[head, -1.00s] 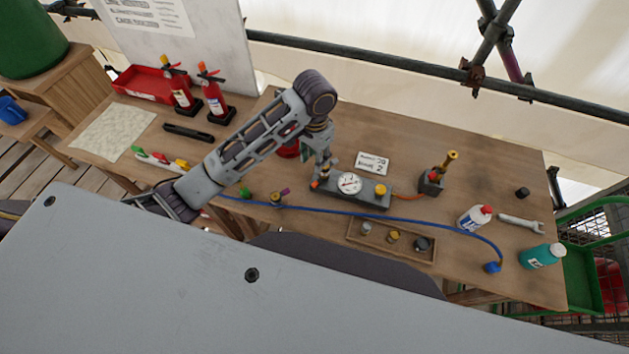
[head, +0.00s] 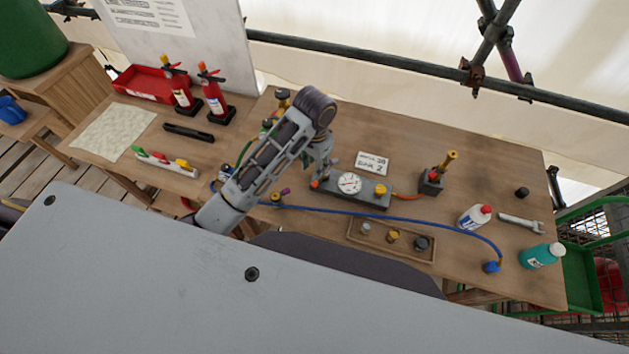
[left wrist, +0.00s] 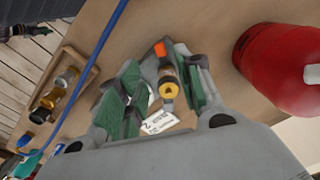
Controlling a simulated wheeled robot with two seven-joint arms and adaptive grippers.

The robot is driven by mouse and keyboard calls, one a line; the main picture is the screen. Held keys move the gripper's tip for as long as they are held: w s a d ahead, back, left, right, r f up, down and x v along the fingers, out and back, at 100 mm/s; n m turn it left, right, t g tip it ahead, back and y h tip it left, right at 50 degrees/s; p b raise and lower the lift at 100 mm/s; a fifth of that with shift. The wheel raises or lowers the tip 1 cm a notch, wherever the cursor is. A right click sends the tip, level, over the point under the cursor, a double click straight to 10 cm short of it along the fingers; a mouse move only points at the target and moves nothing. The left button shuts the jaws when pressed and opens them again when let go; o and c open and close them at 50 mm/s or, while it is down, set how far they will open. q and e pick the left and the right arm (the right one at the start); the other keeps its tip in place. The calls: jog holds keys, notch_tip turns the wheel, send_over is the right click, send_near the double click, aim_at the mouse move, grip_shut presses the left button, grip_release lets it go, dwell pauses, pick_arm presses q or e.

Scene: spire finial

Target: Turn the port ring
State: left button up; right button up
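A dark grey block with a round white gauge (head: 349,183) lies on the bench, with a yellow knob (head: 381,189) at its right end and an orange part at its left end. My left gripper (head: 318,176) points down at this left end. In the left wrist view its green-padded fingers (left wrist: 163,88) stand apart on either side of a dark and brass fitting with a yellow end (left wrist: 168,88) and an orange part (left wrist: 160,49). I cannot tell whether a finger touches it, nor which part is the port ring. My right gripper is not in view.
A blue hose (head: 400,217) runs across the bench. A wooden tray (head: 360,240) with small fittings lies in front. A card (head: 373,163) sits behind the block. A red cylinder (left wrist: 285,60) stands close by the gripper. Bottles and a wrench (head: 520,223) are at right.

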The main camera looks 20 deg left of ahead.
aim_at(314, 184)
pick_arm(q)
jog(key=shift+s+a+f, duration=0.1)
jog(key=shift+s+f, duration=0.1)
jog(key=shift+f, duration=4.6)
jog(key=shift+c, duration=0.2)
grip_shut()
